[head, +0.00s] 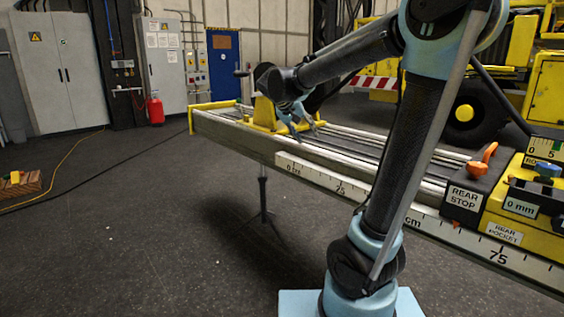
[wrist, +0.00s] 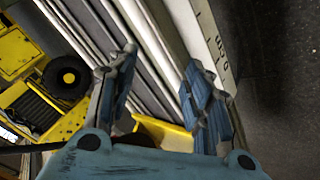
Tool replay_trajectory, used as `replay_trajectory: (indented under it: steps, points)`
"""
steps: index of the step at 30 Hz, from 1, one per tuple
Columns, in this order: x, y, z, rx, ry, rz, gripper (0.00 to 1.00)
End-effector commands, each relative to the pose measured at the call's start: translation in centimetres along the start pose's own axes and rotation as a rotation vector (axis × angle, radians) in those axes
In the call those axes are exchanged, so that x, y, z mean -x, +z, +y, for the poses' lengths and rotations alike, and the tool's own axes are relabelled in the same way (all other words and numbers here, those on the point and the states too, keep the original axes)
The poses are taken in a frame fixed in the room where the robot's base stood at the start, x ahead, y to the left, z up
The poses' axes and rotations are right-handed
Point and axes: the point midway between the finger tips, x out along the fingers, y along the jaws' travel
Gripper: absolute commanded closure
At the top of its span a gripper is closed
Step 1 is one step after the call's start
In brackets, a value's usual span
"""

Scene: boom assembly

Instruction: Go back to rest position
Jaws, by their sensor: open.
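My gripper (head: 299,121) is above the far part of the long grey boom (head: 350,148), near a yellow fitting (head: 263,112) that sits on it. In the wrist view the two blue fingers of my gripper (wrist: 160,88) are spread apart with nothing held between them. The boom's rails (wrist: 95,40) run below and beyond the fingers, and part of a yellow piece (wrist: 170,133) shows between the finger bases. Whether the fingers touch the boom cannot be told.
A black and yellow block marked REAR STOP (head: 464,197) with an orange knob sits on the boom's near end. A ruler strip (head: 340,187) runs along its side. A stand (head: 263,200) supports the boom. A yellow vehicle (head: 515,50) stands behind. The floor at left is mostly clear.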

Motion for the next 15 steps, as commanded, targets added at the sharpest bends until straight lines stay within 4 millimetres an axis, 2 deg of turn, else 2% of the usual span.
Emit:
replay_trajectory:
  steps: [1,6,15]
  points:
    - [-0.7,1.8,1.3,-0.001,-0.012,-0.025,0.54]
    - [-2.3,7.5,4.0,0.014,-0.073,-0.102,0.54]
    - [-4.7,17.9,6.5,0.024,-0.197,-0.208,0.54]
